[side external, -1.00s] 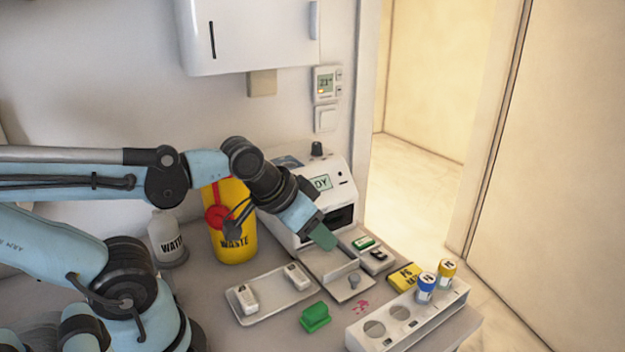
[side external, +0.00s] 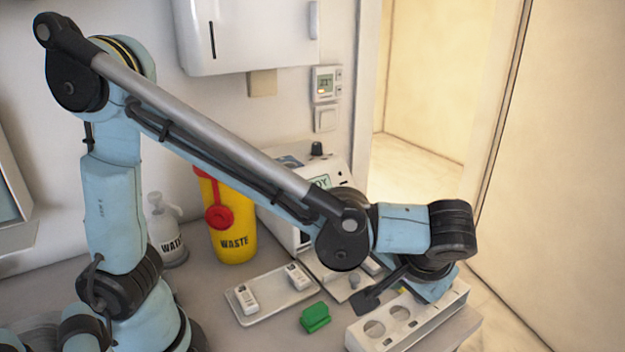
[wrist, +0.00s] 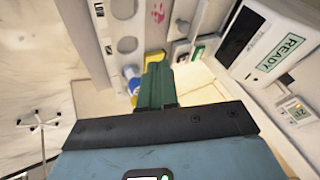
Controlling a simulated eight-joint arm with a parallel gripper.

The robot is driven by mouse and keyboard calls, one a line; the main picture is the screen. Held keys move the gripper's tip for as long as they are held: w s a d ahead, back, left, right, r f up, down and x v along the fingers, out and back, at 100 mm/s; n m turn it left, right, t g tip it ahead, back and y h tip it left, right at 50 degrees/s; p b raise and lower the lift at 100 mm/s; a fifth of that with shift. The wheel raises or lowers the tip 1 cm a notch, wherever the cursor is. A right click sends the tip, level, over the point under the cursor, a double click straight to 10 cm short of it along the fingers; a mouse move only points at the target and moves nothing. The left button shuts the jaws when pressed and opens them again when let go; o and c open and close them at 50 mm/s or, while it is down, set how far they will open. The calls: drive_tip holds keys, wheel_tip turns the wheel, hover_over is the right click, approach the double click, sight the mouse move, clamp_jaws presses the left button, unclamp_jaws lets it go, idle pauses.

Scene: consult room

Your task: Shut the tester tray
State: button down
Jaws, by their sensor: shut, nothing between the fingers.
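The tester (side external: 338,172) is the white machine at the back wall. Its tray (side external: 336,288) sticks out in front, with a small knob standing on it; my arm covers much of both. In the wrist view the tester (wrist: 268,50) is at the upper right with a READY display, and part of the tray (wrist: 209,18) shows at the top. My gripper (wrist: 155,84) has its green fingers together and empty, apart from the tray.
A white vial rack (side external: 385,335) stands at the front right; the wrist view shows a blue-labelled vial (wrist: 131,77) beside my fingers. A grey dish (side external: 270,310) with two white cassettes, a green block (side external: 315,317), a yellow waste bin (side external: 235,240) and a bottle (side external: 165,235) stand left.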

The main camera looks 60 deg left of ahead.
drive_tip(key=shift+w+d+f, duration=0.1)
drive_tip(key=shift+d+f, duration=0.05)
drive_tip(key=shift+f, duration=0.1)
drive_tip(key=x, duration=0.9)
drive_tip(key=shift+w+a+f, duration=0.1)
drive_tip(key=shift+a+f, duration=0.05)
drive_tip(key=shift+a, duration=0.1)
drive_tip(key=a, duration=0.3)
drive_tip(key=shift+s+a+f, duration=0.1)
drive_tip(key=shift+s+f, duration=0.15)
drive_tip(key=shift+f, duration=0.05)
drive_tip(key=shift+s+a, duration=0.1)
drive_tip(key=shift+a, duration=0.25)
hover_over(331, 267)
drive_tip(key=shift+d, duration=0.1)
